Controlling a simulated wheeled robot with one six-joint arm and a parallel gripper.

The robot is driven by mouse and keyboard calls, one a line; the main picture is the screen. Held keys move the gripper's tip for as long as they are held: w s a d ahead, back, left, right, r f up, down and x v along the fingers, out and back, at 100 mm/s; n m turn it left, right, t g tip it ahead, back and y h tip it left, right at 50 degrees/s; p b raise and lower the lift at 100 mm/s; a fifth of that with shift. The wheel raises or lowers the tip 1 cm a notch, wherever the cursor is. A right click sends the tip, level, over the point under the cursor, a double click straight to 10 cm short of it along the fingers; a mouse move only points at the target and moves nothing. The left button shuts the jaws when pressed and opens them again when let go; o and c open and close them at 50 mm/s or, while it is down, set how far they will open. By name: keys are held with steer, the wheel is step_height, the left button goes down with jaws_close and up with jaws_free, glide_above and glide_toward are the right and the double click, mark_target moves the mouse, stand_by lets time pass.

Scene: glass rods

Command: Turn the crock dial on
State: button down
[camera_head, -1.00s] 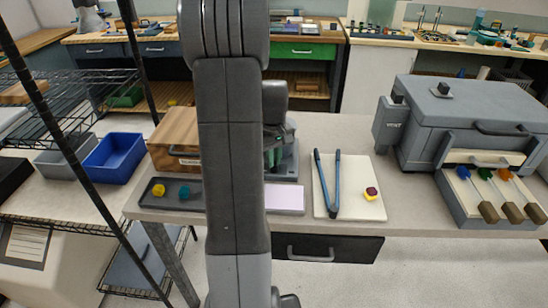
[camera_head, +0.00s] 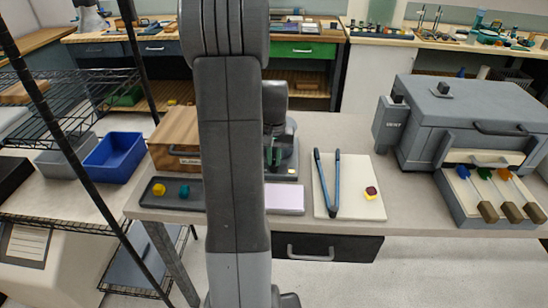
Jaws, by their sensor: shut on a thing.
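The crock (camera_head: 290,160) is a grey unit on the long counter, largely hidden behind my upright arm. A small yellow patch (camera_head: 292,171) shows low on its front. My gripper (camera_head: 274,157) hangs pointing down at the crock, with green showing at its fingers. It is shut on a part there, which I take to be the crock dial. The dial itself is hidden, so how far it is turned cannot be seen.
A grey kiln-like box (camera_head: 455,120) stands at right. A wooden box (camera_head: 174,135) and dark tray (camera_head: 148,198) are at left.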

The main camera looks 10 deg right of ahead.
mark_target(274, 161)
stand_by(0.3)
steer(key=c, duration=1.5)
jaws_free()
step_height(274, 161, up, 14)
steer(key=shift+f, duration=0.1)
steer(key=shift+f, duration=0.1)
step_height(274, 161, down, 14)
steer(key=shift+r, duration=0.15)
